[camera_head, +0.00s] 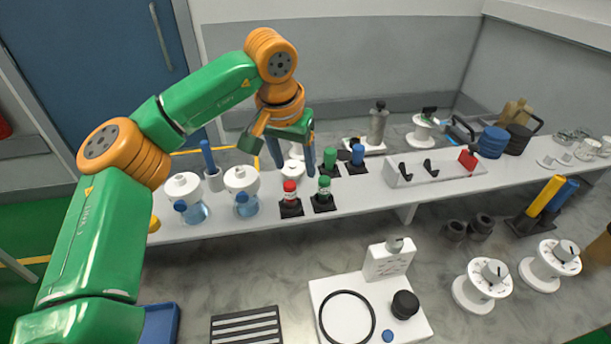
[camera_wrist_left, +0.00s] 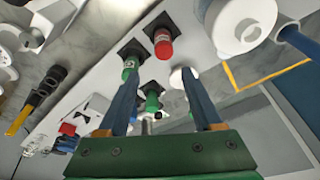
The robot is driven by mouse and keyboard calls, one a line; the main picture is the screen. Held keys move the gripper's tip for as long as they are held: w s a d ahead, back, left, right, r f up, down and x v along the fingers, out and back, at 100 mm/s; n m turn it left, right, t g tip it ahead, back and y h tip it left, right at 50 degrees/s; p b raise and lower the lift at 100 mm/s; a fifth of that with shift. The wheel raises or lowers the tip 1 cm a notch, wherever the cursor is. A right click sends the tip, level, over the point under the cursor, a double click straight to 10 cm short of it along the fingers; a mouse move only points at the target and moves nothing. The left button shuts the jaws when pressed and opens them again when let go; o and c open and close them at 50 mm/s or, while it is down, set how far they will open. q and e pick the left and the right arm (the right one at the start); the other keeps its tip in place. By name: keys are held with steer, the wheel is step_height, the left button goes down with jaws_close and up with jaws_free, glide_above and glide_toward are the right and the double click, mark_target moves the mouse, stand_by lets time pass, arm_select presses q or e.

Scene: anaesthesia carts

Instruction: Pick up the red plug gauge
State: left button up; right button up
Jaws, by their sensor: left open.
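The red plug gauge (camera_head: 290,194) stands upright on a small black base on the white shelf, with a green one (camera_head: 324,190) close on its right. In the left wrist view the red plug gauge (camera_wrist_left: 162,44) shows near the top, just beyond the finger gap, beside the green one (camera_wrist_left: 130,66). My left gripper (camera_head: 296,170) is open, its blue fingers pointing down, above and behind the red plug gauge in the head view. Nothing is between the fingers (camera_wrist_left: 158,76) that I can see as held. My right gripper is out of view.
Behind stand another green gauge (camera_head: 330,158) and a blue one (camera_head: 357,154). White-capped bottles (camera_head: 241,182) stand left of the red gauge. A white rack (camera_head: 435,170) stands to the right.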

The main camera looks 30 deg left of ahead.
mark_target(290, 183)
arm_select(q)
steer(key=shift+s+a+f+p, duration=0.15)
steer(key=shift+s+f+p, duration=0.4)
steer(key=shift+s+f, duration=0.4)
steer(key=x, duration=0.3)
steer(key=shift+a+f, duration=0.25)
steer(key=shift+f, duration=0.05)
steer(key=shift+w+f, duration=0.1)
steer(key=shift+w, duration=0.15)
steer(key=shift+d, duration=0.1)
steer(key=shift+c, duration=0.5)
steer(key=shift+s, duration=0.2)
jaws_close()
steer(key=shift+w, duration=0.1)
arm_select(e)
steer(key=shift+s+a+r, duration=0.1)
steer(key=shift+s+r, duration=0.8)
